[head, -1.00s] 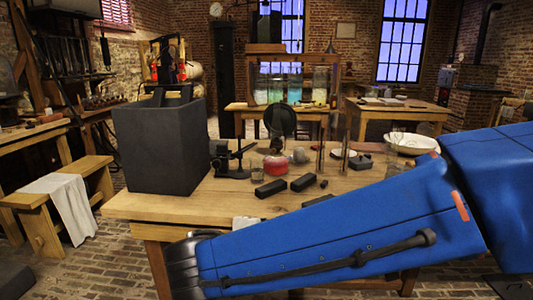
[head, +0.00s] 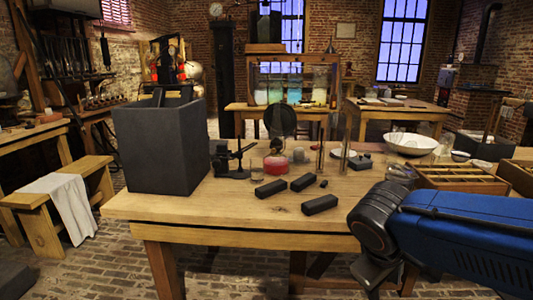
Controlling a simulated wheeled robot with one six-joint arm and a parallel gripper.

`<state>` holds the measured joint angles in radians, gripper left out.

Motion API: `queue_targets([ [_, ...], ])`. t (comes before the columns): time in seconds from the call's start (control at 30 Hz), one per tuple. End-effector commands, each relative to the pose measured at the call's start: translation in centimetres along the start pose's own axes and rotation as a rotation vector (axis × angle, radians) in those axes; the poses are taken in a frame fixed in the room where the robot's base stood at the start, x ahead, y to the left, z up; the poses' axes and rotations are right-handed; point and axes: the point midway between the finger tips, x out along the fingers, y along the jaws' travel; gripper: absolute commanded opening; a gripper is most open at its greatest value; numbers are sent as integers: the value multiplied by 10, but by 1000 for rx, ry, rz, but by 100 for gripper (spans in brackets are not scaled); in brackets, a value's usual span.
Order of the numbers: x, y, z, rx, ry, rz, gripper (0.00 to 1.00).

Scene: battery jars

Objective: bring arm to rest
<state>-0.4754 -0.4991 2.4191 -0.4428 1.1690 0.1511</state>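My blue arm reaches in from the right edge in the head view, low in front of the wooden table (head: 240,218). Its dark end hangs by the table's front edge at the right, with a grey gripper part (head: 375,275) at the bottom of it. The fingertips cannot be made out, so I cannot tell whether it is open or shut. Nothing held shows.
On the table stand a large dark box (head: 160,150), several black blocks (head: 320,205), a flask with red liquid (head: 276,163), a white bowl (head: 411,143) and a wooden compartment tray (head: 462,188).

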Motion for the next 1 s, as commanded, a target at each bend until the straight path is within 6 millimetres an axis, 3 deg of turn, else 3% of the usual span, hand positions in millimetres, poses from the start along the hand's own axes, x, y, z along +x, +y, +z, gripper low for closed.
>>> queue_targets([
  [0.2,5,3,30,177,46,-111,45],
  [0.5,5,0,57,413,147,-226,45],
  [1.0,2,-2,65,548,225,-272,45],
])
